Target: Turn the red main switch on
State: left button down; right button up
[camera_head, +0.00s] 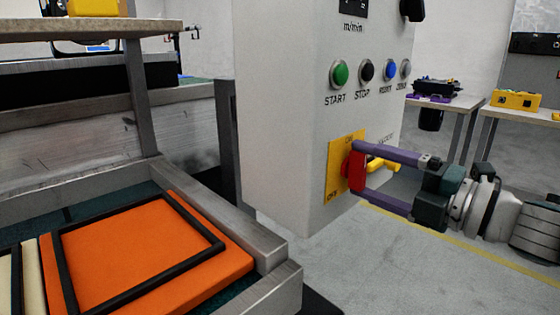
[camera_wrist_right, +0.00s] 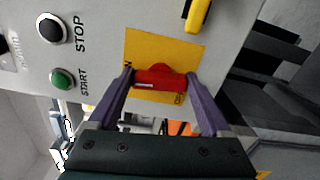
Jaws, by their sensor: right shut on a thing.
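The red main switch (camera_head: 357,172) sits on a yellow plate (camera_head: 336,163) on the front of the grey control cabinet. The plate has a label at its top edge and another at its lower left. My right gripper (camera_head: 360,168) comes in from the right, its two purple fingers on either side of the red handle, shut on it. In the right wrist view the red handle (camera_wrist_right: 160,77) lies crosswise between the fingertips (camera_wrist_right: 161,78). The fingers partly cover the plate, and I cannot tell for sure which label the handle points to. My left gripper is not in view.
A yellow handle (camera_head: 381,164) sticks out just right of the switch. Green START (camera_head: 339,74), black STOP (camera_head: 367,70) and blue (camera_head: 389,69) buttons are above. A metal-framed conveyor with an orange panel (camera_head: 150,250) stands at the left. Side tables stand behind right.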

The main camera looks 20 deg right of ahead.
jog(key=shift+m, duration=0.9)
jog(key=o, duration=1.2)
jog(key=shift+c, duration=0.2)
jog(key=p+v, duration=0.1)
jog(key=v, duration=0.9)
jog(key=shift+p, duration=0.3)
jog(key=shift+f, duration=0.1)
